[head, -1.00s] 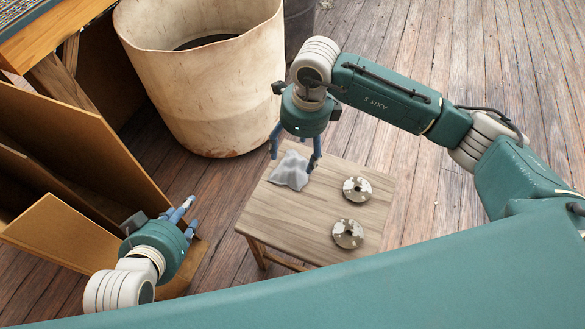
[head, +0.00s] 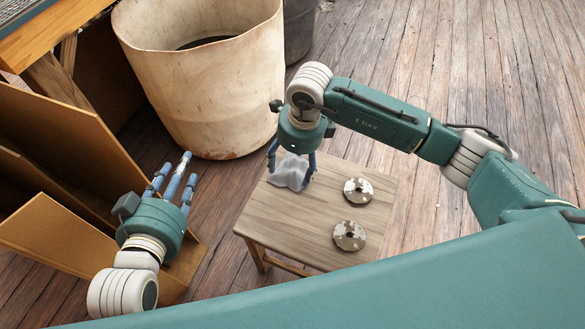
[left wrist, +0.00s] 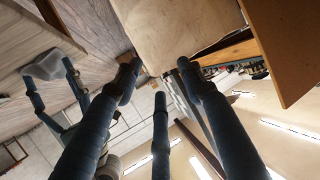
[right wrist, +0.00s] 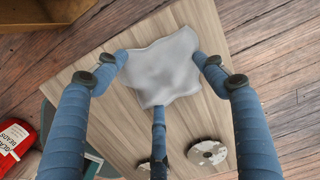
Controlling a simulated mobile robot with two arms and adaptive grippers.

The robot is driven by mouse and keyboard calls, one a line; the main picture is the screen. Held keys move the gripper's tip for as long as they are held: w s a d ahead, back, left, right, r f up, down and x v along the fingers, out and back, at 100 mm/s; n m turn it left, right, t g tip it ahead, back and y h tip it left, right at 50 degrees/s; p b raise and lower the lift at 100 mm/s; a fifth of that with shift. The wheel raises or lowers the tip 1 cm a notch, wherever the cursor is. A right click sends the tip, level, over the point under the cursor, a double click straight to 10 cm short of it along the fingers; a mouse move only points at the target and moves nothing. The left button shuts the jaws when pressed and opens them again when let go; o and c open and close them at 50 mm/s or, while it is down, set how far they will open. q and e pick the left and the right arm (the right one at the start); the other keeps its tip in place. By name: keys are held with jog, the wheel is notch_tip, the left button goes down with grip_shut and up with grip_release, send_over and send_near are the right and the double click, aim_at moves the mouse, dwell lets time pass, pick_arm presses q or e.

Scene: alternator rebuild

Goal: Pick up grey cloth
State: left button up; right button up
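The grey cloth (head: 290,172) lies crumpled on a small wooden table (head: 262,220), near its far left corner. My right gripper (head: 291,172) points down over the cloth, with its fingers spread around it. In the right wrist view the cloth (right wrist: 163,72) lies between the three fingertips, which are at its edges; I cannot tell how firmly they touch it. The cloth also shows in the left wrist view (left wrist: 46,64). My left gripper (head: 178,178) is open and empty, left of the table, with its fingers apart (left wrist: 160,85).
Two round metal discs (head: 358,191) (head: 348,235) lie on the table's right side. A large pale bin (head: 205,85) stands behind. Brown panels (head: 60,150) are close to my left gripper. A red box (right wrist: 16,140) shows in the right wrist view. The floor at right is clear.

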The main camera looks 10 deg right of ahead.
jog(key=c, duration=1.2)
jog(key=shift+r, duration=0.1)
jog(key=shift+r, duration=0.2)
notch_tip(320, 180, up, 9)
jog(key=p, duration=0.2)
notch_tip(320, 180, up, 9)
jog(key=p, duration=0.2)
send_over(293, 166)
pick_arm(q)
jog(key=s+a+f+g+y, duration=0.1)
jog(key=s+a+f+g, duration=0.2)
jog(key=s, duration=0.6)
jog(key=s+a+f+g+y, duration=0.1)
jog(key=s+a+f+g, duration=0.2)
jog(key=s+f+g, duration=0.4)
jog(key=shift+s+f+n+y, duration=0.3)
jog(key=shift+s+f+y, duration=0.1)
jog(key=shift+s+f, duration=0.6)
pick_arm(e)
jog(key=shift+r, duration=0.7)
pick_arm(q)
jog(key=shift+a, duration=0.1)
